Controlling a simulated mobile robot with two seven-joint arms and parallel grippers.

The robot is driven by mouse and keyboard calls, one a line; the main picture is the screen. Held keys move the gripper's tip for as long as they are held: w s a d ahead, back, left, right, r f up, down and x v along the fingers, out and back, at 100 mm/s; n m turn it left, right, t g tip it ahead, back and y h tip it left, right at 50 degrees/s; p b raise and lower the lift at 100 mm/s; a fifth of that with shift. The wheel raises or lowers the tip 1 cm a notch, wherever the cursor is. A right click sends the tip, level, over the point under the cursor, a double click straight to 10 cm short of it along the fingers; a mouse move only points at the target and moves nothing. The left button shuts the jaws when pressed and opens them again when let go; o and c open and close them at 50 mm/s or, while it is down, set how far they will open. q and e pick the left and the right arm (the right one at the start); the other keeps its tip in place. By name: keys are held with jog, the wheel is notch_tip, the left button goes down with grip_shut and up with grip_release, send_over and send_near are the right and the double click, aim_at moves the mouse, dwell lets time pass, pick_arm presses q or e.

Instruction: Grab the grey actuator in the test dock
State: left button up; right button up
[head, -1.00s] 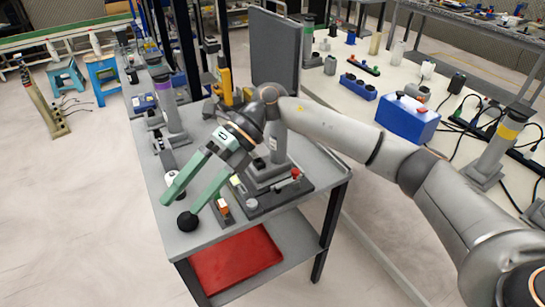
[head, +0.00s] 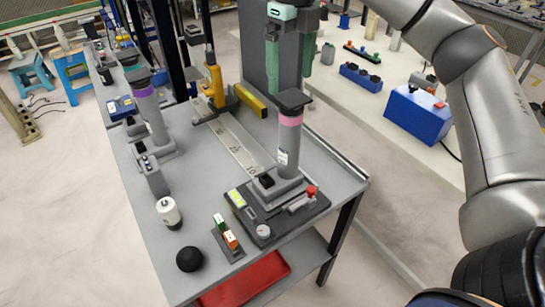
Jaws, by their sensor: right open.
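A grey actuator (head: 288,150) with a pink band and a dark flat top stands upright in the test dock (head: 272,222), a dark base with a green display, a dial and a red button, at the front right of the grey bench. My right gripper (head: 289,78) is open and empty, its two green fingers pointing down. In the picture its fingertips are just above the actuator's dark top; I cannot tell whether they touch it. A second grey actuator (head: 152,112) with a purple band stands at the left of the bench. My left gripper is not in view.
A white cylinder (head: 168,211), a black ball (head: 189,259) and a small switch block (head: 228,238) lie on the bench's front left. A yellow tool (head: 214,85) stands behind. A dark upright panel (head: 256,50) rises at the back. A blue box (head: 417,114) is on the white table.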

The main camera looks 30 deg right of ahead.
aim_at(291, 98)
jog(key=f, duration=0.2)
jog(key=f+b, duration=0.1)
jog(key=f, duration=0.1)
jog(key=f+b, duration=0.1)
jog(key=f, duration=0.1)
jog(key=shift+s, duration=0.25)
jog(key=shift+f, duration=0.85)
jog(key=f, duration=0.4)
jog(key=shift+w+d+f, duration=0.15)
jog(key=shift+d+f, duration=0.05)
jog(key=shift+f, duration=0.05)
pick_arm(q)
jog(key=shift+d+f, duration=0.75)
pick_arm(e)
jog(key=c, duration=0.6)
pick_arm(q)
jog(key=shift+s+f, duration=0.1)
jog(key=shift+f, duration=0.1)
pick_arm(e)
grip_shut()
jog(key=shift+r, duration=0.15)
